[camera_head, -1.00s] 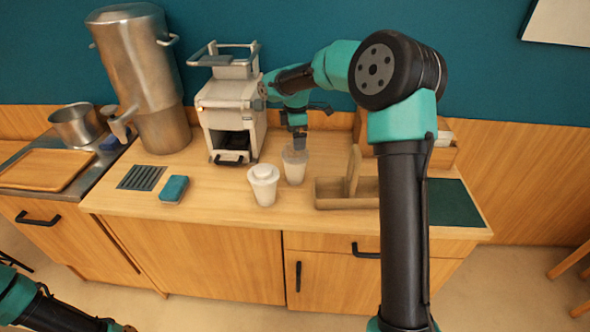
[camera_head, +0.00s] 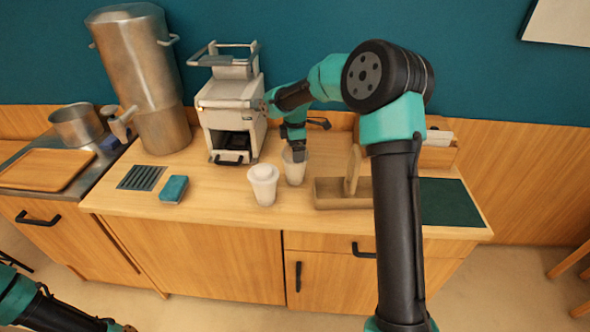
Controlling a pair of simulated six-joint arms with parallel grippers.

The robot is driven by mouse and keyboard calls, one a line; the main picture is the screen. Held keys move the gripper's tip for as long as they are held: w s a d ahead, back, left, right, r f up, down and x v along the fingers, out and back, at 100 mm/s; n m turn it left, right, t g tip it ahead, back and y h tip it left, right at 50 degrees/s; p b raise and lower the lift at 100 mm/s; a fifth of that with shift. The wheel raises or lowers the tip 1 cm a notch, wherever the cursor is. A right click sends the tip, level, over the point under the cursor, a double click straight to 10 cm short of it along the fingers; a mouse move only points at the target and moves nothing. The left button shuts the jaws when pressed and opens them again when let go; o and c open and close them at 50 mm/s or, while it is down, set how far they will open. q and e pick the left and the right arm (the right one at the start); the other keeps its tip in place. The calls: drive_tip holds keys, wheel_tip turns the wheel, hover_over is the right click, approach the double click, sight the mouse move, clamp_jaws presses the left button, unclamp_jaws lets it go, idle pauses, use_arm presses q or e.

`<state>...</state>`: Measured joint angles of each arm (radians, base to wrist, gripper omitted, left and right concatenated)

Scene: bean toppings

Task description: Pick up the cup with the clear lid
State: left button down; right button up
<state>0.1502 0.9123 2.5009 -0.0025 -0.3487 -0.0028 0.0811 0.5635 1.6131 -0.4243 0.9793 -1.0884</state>
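Two white cups stand upright on the wooden counter. The rear cup (camera_head: 295,176) has a translucent upper part that looks like a clear lid, largely covered by my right gripper. The front cup (camera_head: 263,191) stands to its left and nearer, with a pale raised top. My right gripper (camera_head: 299,156) points down at the top of the rear cup, with its dark fingers overlapping the rim. Whether they touch or grip it cannot be seen. My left gripper (camera_head: 124,328) is at the bottom left edge, mostly cut off, away from the cups.
A white machine (camera_head: 232,110) stands behind the cups. A wooden holder (camera_head: 335,201) with an upright divider is close on the right. A teal sponge (camera_head: 174,189) and a drain grate (camera_head: 141,177) lie to the left. The counter in front of the cups is clear.

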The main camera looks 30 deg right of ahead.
drive_tip(key=c, duration=0.5)
drive_tip(key=shift+r, duration=0.1)
drive_tip(key=shift+r, duration=1.55)
drive_tip(key=shift+s+a+r, duration=0.15)
drive_tip(key=shift+s+r, duration=0.05)
drive_tip(key=shift+s, duration=0.05)
drive_tip(key=s+a, duration=0.2)
drive_tip(key=s, duration=0.2)
drive_tip(key=s+a+r, duration=0.1)
drive_tip(key=s+a, duration=0.2)
drive_tip(key=s, duration=0.1)
drive_tip(key=s+a, duration=0.3)
drive_tip(key=s, duration=0.2)
drive_tip(key=shift+s+r, duration=0.1)
drive_tip(key=shift+r, duration=0.1)
drive_tip(key=shift+c, duration=0.2)
